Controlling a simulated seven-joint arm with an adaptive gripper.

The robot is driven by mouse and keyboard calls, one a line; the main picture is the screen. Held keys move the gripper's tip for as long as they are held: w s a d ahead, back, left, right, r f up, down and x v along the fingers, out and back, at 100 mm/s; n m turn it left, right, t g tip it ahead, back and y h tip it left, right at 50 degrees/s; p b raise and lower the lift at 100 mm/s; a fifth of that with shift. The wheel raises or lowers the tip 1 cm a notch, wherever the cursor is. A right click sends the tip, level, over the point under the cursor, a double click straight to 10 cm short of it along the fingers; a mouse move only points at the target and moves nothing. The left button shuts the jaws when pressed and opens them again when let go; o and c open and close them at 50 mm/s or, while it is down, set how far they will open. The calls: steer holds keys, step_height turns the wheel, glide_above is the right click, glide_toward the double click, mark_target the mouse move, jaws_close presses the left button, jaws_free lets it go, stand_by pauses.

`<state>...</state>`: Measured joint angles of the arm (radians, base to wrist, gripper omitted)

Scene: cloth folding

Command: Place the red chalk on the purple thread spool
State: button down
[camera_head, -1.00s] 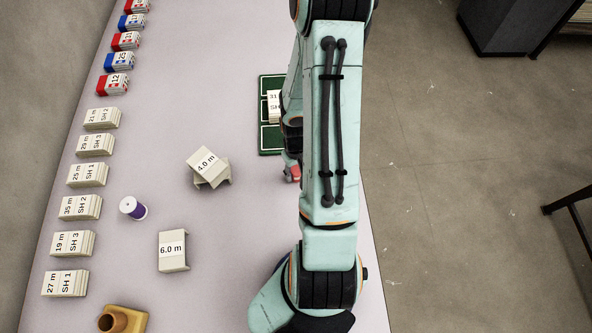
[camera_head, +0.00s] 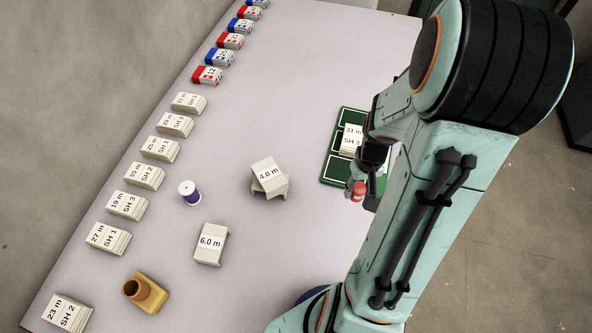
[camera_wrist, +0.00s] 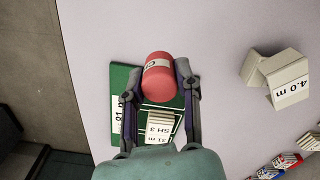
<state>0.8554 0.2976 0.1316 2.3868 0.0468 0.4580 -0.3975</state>
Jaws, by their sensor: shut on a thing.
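The red chalk (camera_wrist: 158,78) is a short red cylinder with a white label. My gripper (camera_wrist: 160,80) is shut on it, with one finger on each side. In the head view the chalk (camera_head: 357,190) shows at the fingertips of my gripper (camera_head: 362,186), near the lower right of the green board; its height above the table is hard to judge. The purple thread spool (camera_head: 190,193) stands upright on the table, well to the left of my gripper, with a white top and purple thread. The spool is not in the wrist view.
A green board (camera_head: 335,171) with a labelled card stack (camera_head: 351,139) lies beside my gripper. Blocks marked 4.0 m (camera_head: 268,173) and 6.0 m (camera_head: 210,242) lie between or near gripper and spool. A yellow holder (camera_head: 147,293) stands at the front. Card stacks line the left edge.

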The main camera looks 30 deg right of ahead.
steer(key=shift+s+a+r+n, duration=0.15)
steer(key=shift+s+a+n, duration=0.2)
steer(key=shift+n, duration=0.45)
steer(key=shift+w+r+n, duration=0.1)
steer(key=shift+r+n, duration=0.25)
steer(key=shift+n, duration=0.25)
steer(key=w+a+r+n, duration=0.5)
steer(key=w+a+n, duration=0.3)
steer(key=a+n, duration=0.15)
steer(key=w+a+r+n, duration=0.3)
steer(key=a+n, duration=0.1)
steer(key=a, duration=0.7)
steer(key=n, duration=0.2)
glide_above(186, 187)
steer(key=f, duration=0.9)
steer(key=shift+s+d, duration=0.15)
steer(key=shift+s, duration=0.25)
steer(key=shift+w+f, duration=0.3)
steer(key=shift+f, duration=1.6)
